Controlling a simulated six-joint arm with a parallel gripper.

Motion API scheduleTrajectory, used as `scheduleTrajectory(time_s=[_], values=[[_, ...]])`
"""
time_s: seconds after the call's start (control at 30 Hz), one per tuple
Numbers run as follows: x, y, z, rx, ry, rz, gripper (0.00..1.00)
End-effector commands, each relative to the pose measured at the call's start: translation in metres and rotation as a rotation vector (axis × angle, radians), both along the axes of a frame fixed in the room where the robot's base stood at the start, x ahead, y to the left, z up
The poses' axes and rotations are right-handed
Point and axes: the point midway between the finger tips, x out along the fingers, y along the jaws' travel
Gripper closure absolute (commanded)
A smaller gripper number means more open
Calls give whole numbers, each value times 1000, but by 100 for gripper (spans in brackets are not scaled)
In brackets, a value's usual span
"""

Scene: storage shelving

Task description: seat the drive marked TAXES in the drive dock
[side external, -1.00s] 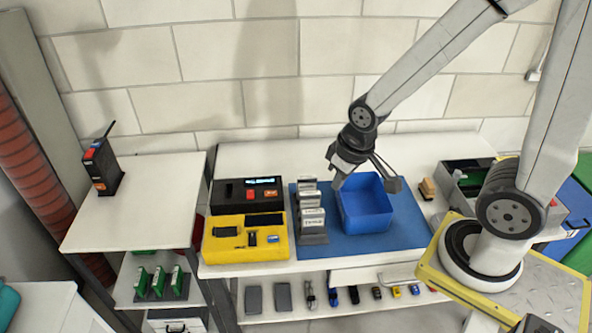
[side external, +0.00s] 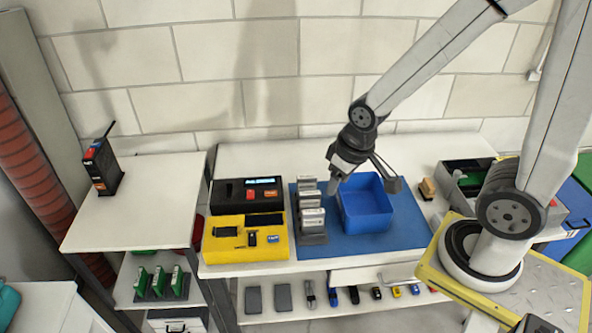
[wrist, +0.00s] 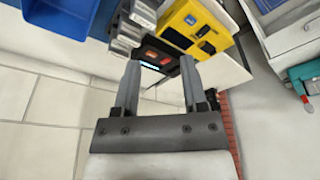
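Several grey drives (side external: 312,216) stand in a row in a dark rack on the blue mat, left of the blue bin. Their pale labels are too small to read, so I cannot tell which is TAXES. They also show in the wrist view (wrist: 138,14). A black box with a display and a red button (side external: 247,190) and a yellow unit with dark slots (side external: 222,245) stand left of the rack; I cannot tell which is the dock. My gripper (side external: 357,174) is open and empty above the bin's back left, right of the rack. Its spread fingers show in the wrist view (wrist: 160,85).
The open blue bin (side external: 365,208) stands close right of the rack. A brown-topped block (side external: 427,188) and a grey case (side external: 465,180) are farther right. A black device with an antenna (side external: 102,167) stands on the left table. A lower shelf holds several small items.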

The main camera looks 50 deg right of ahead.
Motion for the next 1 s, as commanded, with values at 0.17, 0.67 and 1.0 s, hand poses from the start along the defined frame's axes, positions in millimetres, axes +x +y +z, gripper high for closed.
scheduleTrajectory(time_s=[0.17, 0.67, 1.0], values=[[0, 0, 0, 0, 0, 0, 32], [5, -3, -13, 97, 42, -243, 32], [24, -12, -45, 331, 141, -893, 32]])
